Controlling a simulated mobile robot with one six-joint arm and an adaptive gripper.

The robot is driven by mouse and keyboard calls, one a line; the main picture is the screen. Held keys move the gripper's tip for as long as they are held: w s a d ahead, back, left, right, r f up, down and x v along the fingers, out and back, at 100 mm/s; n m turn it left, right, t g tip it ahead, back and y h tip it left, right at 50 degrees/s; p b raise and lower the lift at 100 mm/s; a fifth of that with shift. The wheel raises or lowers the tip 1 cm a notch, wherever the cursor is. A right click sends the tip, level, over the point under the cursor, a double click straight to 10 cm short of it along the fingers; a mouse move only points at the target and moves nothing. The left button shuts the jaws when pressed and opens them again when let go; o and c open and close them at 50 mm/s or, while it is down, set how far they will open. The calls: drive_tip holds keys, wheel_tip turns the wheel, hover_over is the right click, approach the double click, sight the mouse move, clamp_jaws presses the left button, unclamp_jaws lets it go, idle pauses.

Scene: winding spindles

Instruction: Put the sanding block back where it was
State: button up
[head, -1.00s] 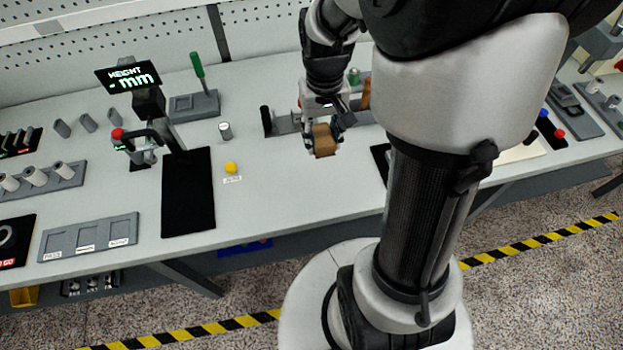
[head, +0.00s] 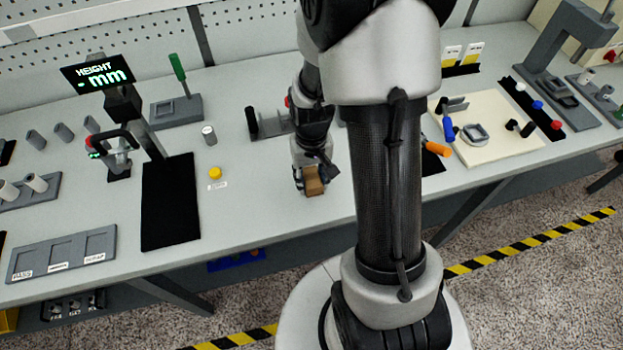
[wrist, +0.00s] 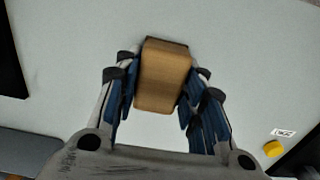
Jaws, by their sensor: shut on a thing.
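The sanding block is a brown block (head: 314,183) with rounded edges. It sits between the fingers of my gripper (head: 309,184), near the front middle of the bench in the head view. In the wrist view the block (wrist: 163,78) fills the space between the blue-padded fingers of my gripper (wrist: 160,98), which are shut on its two sides. Bare bench top shows around it. I cannot tell whether the block touches the bench or hangs just above it.
The grey bench (head: 270,217) is clear around the block. A grey rack (head: 272,124) is behind. A cream board (head: 490,150) lies to the right, past my arm.

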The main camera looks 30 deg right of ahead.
drive_tip(key=shift+r, duration=0.1)
drive_tip(key=shift+f, duration=0.25)
drive_tip(key=o, duration=1.1)
drive_tip(key=shift+r, duration=0.1)
